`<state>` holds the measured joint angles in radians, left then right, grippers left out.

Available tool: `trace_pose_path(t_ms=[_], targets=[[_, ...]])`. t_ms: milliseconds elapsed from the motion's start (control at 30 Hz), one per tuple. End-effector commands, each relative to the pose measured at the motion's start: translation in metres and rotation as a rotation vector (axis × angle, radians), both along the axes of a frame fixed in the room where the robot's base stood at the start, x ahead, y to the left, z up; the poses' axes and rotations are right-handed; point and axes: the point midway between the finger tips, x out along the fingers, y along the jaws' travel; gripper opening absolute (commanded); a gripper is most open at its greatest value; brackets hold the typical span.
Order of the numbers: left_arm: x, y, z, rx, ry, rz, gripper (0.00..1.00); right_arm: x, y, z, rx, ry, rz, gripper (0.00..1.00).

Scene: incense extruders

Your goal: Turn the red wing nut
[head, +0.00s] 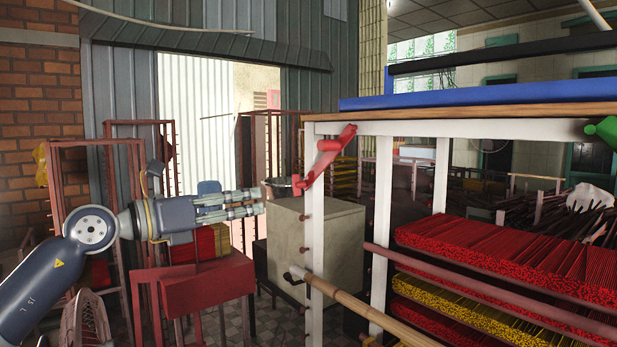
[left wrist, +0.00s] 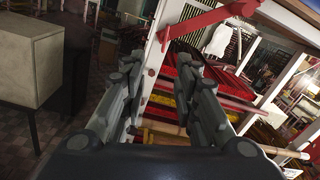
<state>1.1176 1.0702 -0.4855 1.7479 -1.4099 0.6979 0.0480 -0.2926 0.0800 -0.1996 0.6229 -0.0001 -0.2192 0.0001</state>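The red wing nut (head: 326,158) is a long, slanted two-armed piece on the upper left corner post of the white rack. It also shows in the left wrist view (left wrist: 208,22), at the top, beyond my fingers. My left gripper (head: 258,201) is to the left of the wing nut and a little lower, pointing right and apart from it. In the left wrist view the two fingers (left wrist: 158,72) stand apart with an empty gap between them. My right gripper is in neither view.
The white rack (head: 313,245) holds trays of red sticks (head: 500,255) and yellow sticks. A bamboo pole (head: 350,300) sticks out low at its front. A beige box (head: 285,235) stands behind the post, and a red stand (head: 205,280) is below my left arm.

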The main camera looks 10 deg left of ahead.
Motion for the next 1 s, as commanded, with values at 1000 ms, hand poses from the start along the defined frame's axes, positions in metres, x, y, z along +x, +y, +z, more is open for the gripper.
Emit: trace_pose_path(t_ms=[1000], targets=[[0.068, -0.063, 0.022, 0.113, -0.064, 0.035, 0.28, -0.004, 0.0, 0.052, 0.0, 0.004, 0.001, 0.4]])
